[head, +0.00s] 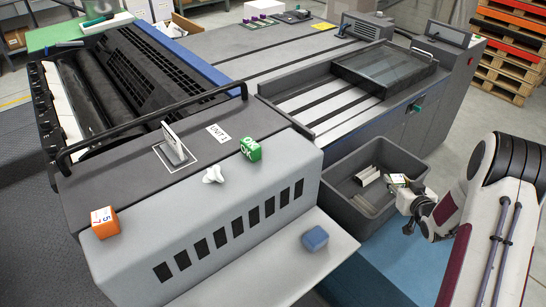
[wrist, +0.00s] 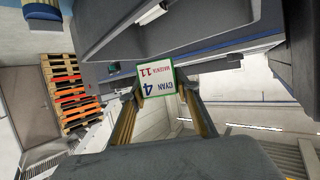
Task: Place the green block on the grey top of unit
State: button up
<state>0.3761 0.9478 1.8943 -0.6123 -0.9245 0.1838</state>
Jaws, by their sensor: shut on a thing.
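My gripper (head: 405,186) is at the right, at the grey bin's right rim. In the wrist view its two fingers (wrist: 157,92) are shut on a block (wrist: 155,82) with a white lettered face and green edges. In the head view the held block (head: 397,179) is small and partly hidden. Another green block (head: 250,150), marked OK, sits on the grey top of the unit (head: 205,160), by the UNIT 1 label. An orange block (head: 105,222) stands at that top's left front corner.
The grey bin (head: 345,205) holds pale pieces (head: 367,175). A crumpled white piece (head: 213,175) and a bracketed plate (head: 173,145) in a white outline are on the unit top. A blue block (head: 315,238) lies on the lower ledge. A black handle rail borders the top.

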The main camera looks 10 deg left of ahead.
jog(key=w+a+r+n+y, duration=0.2)
jog(key=a+r, duration=1.2)
jog(key=a, duration=0.4)
jog(key=w+a+r+n+y, duration=0.1)
jog(key=w+a+r+y, duration=0.1)
jog(key=a+r, duration=1.35)
jog(key=s+a+n+g+y, duration=0.3)
jog(key=s+a+n, duration=0.1)
jog(key=s+a, duration=2.5)
jog(key=shift+a+r+g+y, duration=0.2)
jog(key=shift+a+g+y, duration=0.15)
jog(key=shift+a, duration=0.5)
jog(key=shift+f, duration=0.1)
send_over(160, 188)
jog(key=shift+f, duration=3.05)
